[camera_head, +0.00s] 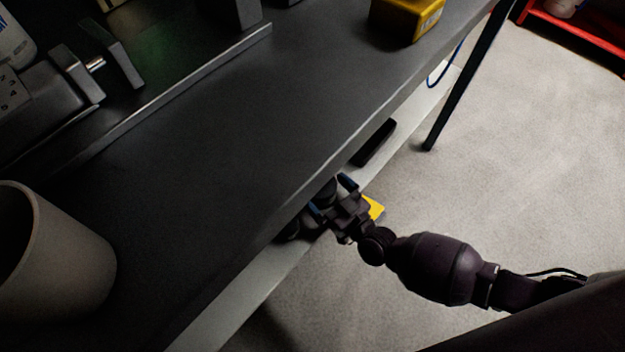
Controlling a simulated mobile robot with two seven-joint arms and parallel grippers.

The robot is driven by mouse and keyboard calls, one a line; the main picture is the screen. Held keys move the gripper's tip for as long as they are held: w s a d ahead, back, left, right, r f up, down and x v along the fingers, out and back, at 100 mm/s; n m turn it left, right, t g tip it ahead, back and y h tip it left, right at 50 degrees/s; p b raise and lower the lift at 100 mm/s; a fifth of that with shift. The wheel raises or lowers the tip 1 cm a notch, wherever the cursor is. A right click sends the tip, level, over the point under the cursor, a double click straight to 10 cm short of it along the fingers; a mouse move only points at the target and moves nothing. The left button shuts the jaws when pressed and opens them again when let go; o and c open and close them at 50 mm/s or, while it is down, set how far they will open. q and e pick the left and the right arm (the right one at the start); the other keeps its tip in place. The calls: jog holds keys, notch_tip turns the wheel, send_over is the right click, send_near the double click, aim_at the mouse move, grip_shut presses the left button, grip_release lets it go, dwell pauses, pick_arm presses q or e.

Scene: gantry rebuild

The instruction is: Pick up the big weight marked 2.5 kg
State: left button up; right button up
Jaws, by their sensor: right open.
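My right gripper (332,197) is at the front edge of the dark tabletop, by the pale lower shelf. Its fingers are apart. A dark rounded object (325,189) sits at the fingertips, partly hidden by the tabletop edge and the gripper. It may be the big weight, but no 2.5 kg marking can be read. I cannot tell whether the fingers touch it. Another dark object (291,229) shows in part just left of the gripper, under the edge. My left gripper is not in view.
The dark tabletop (220,165) overhangs the pale lower shelf (232,308). A black block (375,143) and a yellow item (374,207) lie near the gripper. A beige cup (70,262) and a yellow box (408,18) stand on top. Bare floor (530,150) is at right.

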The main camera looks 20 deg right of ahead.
jog(key=shift+w+a+r, duration=0.1)
jog(key=shift+w+a, duration=0.15)
jog(key=shift+w, duration=0.35)
jog(key=shift+c, duration=0.3)
jog(key=c, duration=1.4)
jog(key=shift+w+r, duration=0.1)
jog(key=shift+r, duration=0.15)
jog(key=shift+c, duration=1.2)
